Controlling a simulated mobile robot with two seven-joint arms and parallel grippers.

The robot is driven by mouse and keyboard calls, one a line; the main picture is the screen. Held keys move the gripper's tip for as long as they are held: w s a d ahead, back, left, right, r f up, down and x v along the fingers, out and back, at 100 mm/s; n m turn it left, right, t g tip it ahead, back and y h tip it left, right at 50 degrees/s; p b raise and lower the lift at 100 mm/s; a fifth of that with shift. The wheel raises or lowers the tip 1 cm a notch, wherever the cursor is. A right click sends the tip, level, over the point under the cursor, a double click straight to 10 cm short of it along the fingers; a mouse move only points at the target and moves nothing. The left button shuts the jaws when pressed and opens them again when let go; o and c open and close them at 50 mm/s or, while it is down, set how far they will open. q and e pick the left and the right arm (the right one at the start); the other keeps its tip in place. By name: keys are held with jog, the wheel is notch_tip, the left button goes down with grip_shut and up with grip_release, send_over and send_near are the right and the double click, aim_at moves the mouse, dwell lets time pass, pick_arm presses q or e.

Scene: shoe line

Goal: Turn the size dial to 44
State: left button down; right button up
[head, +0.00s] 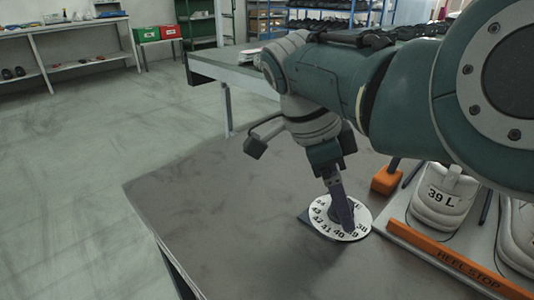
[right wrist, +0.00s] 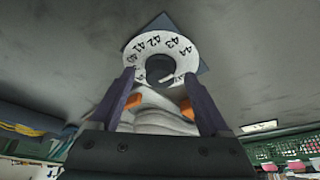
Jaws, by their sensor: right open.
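The size dial (head: 322,222) is a white disc with black numbers on a dark blue base plate, lying on the grey table. Numbers from 38 to 43 can be read in the head view. In the right wrist view the dial (right wrist: 142,44) shows numbers in the low forties around a dark round knob (right wrist: 160,68). My right gripper (head: 345,218) points down over the dial. Its two fingers are apart, one on each side of the knob; contact cannot be told. In the head view the gripper hides part of the dial and knob. My left gripper is out of view.
Right of the dial are an orange block (head: 386,181), an orange bar marked HEEL STOP (head: 445,258) and a pale shoe form labelled 39 L (head: 440,200). The table (head: 220,210) is clear left of the dial. Green and red bins (head: 147,34) stand far behind.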

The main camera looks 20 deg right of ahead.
jog(key=p+v, duration=0.2)
jog(key=v, duration=0.7)
jog(key=shift+r, duration=0.3)
jog(key=shift+a, duration=0.1)
